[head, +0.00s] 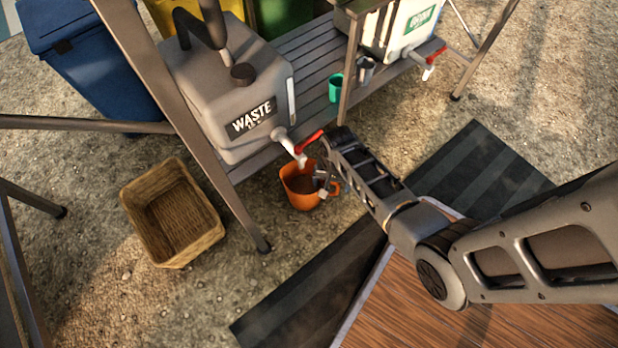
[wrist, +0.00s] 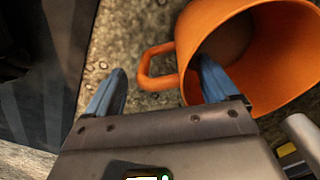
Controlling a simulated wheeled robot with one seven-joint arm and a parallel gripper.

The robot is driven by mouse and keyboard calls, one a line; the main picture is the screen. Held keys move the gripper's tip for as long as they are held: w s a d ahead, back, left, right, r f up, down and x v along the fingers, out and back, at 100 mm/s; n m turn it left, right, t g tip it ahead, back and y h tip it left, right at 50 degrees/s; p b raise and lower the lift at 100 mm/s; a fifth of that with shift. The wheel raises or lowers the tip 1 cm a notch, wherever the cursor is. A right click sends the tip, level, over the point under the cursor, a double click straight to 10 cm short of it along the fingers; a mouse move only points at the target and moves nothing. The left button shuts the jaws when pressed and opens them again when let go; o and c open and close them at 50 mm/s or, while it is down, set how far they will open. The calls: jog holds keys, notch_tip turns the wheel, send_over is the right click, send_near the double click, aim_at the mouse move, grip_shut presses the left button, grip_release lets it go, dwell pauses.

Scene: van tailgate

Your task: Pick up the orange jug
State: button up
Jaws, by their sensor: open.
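The orange jug (head: 300,200) stands on the ground below the waste tank's tap, in front of the slatted shelf. In the wrist view the jug (wrist: 250,90) fills the upper right, with its mouth in sight and its handle (wrist: 144,68) pointing left. My gripper (head: 323,182) is at the jug's handle side. In the wrist view my gripper (wrist: 162,66) is open, with the handle showing between the two blue fingers. The right finger overlaps the jug's rim and mouth; I cannot tell whether it touches. Nothing is held.
The grey waste tank (head: 222,85) with its red-lever tap (head: 308,143) hangs over the jug. A table leg (head: 215,170) and a wicker basket (head: 172,212) are to the left. A green cup (head: 335,88) is on the shelf (head: 300,60). Dark mats (head: 480,175) lie right.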

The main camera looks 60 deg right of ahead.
grip_shut()
dwell(0.8)
